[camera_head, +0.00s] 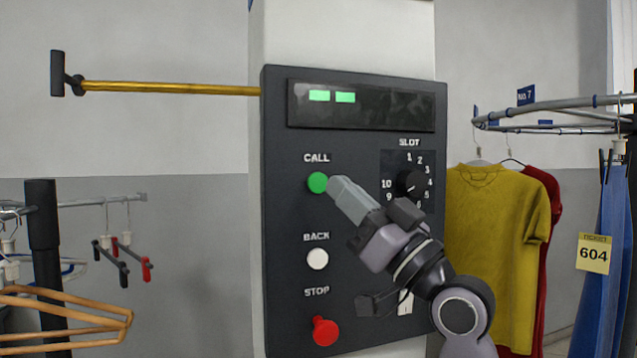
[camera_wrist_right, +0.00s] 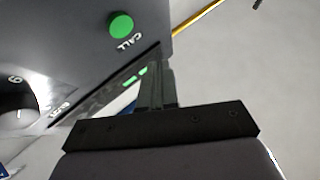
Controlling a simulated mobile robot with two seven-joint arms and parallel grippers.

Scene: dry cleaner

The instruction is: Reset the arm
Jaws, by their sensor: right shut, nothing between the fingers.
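My right gripper (camera_head: 342,190) is shut and empty in front of the dark control panel (camera_head: 285,210) in the head view. Its fingertips appear close to the green CALL button (camera_head: 317,182); whether they touch cannot be told from the head view. In the right wrist view, the shut fingers (camera_wrist_right: 155,75) appear apart from the CALL button (camera_wrist_right: 121,25). My right forearm crosses the panel's lower right and partly covers the slot dial (camera_head: 411,183). My left gripper is not in view.
The panel also has a white BACK button (camera_head: 317,259), a red STOP button (camera_head: 325,331) and a lit display (camera_head: 360,105). A yellow bar (camera_head: 170,88) extends left. Wooden hangers (camera_head: 70,310) are at left. A yellow shirt (camera_head: 495,240) hangs from a rail at right.

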